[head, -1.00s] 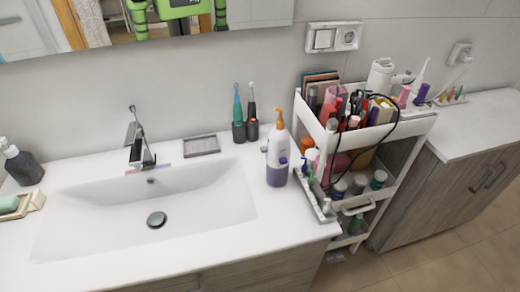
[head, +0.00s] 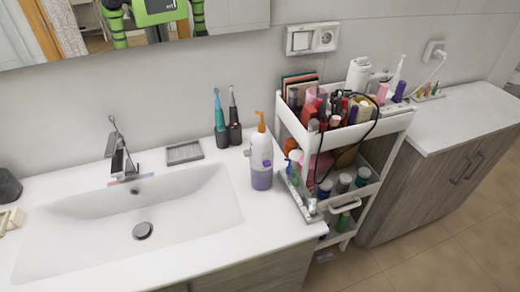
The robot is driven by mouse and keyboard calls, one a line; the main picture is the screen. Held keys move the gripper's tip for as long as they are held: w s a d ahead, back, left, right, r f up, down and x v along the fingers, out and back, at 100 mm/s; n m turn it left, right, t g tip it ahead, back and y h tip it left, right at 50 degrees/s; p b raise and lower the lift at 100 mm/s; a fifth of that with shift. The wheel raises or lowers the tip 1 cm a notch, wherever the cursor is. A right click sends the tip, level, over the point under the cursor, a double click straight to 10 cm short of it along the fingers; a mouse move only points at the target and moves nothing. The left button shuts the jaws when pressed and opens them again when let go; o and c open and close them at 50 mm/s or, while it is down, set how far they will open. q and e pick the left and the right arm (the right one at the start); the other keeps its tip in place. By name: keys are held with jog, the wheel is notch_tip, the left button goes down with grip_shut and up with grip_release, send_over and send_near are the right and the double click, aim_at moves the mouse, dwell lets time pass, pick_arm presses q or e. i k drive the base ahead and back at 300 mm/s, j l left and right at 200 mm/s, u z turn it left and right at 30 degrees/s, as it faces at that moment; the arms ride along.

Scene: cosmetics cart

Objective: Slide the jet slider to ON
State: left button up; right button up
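No slider marked jet or ON can be made out at this size. A white device (head: 358,75) stands upright on the top tray at the back of the white cart (head: 322,141); it may carry the slider, but I cannot tell. A slim white nozzle-like item (head: 397,70) stands to its right, near a white wall plug. Neither of my grippers shows in the head view.
The sink (head: 130,220) and counter are at left, with a pump bottle (head: 261,163) and two electric toothbrushes (head: 220,120) beside the cart. A black cable (head: 343,140) hangs over the cart's front. The right cabinet top (head: 470,118) is mostly clear.

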aim_at(246, 154)
jog(key=k+j+u, duration=0.1)
jog(key=j, duration=0.25)
jog(key=k+j+u, duration=0.1)
jog(key=j, duration=0.3)
jog(key=k+j, duration=0.2)
jog(key=j, duration=0.15)
jog(key=k+j+u, duration=0.15)
jog(key=j, duration=0.25)
jog(key=i, duration=0.05)
